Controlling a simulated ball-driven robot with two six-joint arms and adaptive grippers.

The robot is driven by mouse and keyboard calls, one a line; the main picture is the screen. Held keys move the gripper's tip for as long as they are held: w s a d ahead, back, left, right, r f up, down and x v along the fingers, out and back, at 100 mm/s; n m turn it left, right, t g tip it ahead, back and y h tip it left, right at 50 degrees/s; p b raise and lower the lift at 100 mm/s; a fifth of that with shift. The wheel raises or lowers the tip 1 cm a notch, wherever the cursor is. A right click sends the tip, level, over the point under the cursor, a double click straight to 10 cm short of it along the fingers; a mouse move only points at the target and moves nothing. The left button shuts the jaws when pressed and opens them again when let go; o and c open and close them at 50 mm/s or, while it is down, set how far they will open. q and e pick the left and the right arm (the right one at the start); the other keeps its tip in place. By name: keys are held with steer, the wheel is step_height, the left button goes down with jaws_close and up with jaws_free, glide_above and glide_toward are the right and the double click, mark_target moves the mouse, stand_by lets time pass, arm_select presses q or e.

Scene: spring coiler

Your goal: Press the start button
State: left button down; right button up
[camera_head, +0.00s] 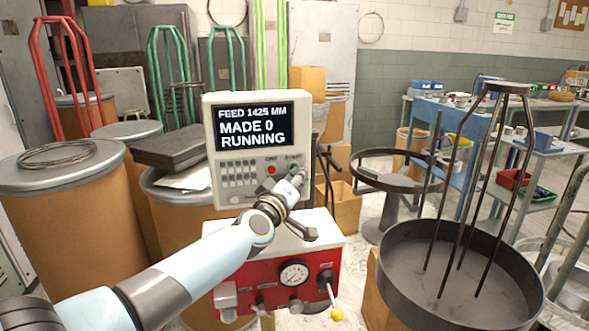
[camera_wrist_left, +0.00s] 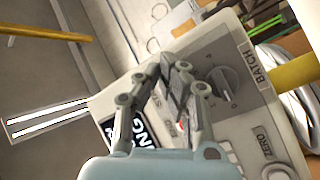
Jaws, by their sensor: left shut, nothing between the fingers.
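The grey control box (camera_head: 216,170) has a screen (camera_head: 249,126) reading "FEED 1425 MM, MADE 0, RUNNING". A red button (camera_head: 271,169) sits below the screen. To its right, my left gripper (camera_head: 299,176) is shut and empty at the panel, under a small label that looks like START. In the left wrist view the shut fingers (camera_wrist_left: 178,88) are over the panel between the screen (camera_wrist_left: 134,134) and a black-and-grey knob (camera_wrist_left: 226,86). My right gripper is not in view.
The box stands above a red machine base (camera_head: 262,283) with a gauge (camera_head: 293,272) and a yellow-tipped lever (camera_head: 336,314). A dark round pan with rods (camera_head: 455,262) is at right. Brown drums (camera_head: 65,221) stand at left. The panel also has a keypad (camera_head: 238,174).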

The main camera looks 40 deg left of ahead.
arm_select(q)
steer(key=shift+s+d+p, duration=0.35)
steer(key=shift+s+d, duration=0.15)
steer(key=shift+d, duration=0.05)
steer(key=s+d+p, duration=0.1)
steer(key=s+d, duration=0.2)
steer(key=shift+s+d+p, duration=0.15)
steer(key=shift+d+p, duration=0.2)
steer(key=shift+d, duration=0.05)
stand_by(0.8)
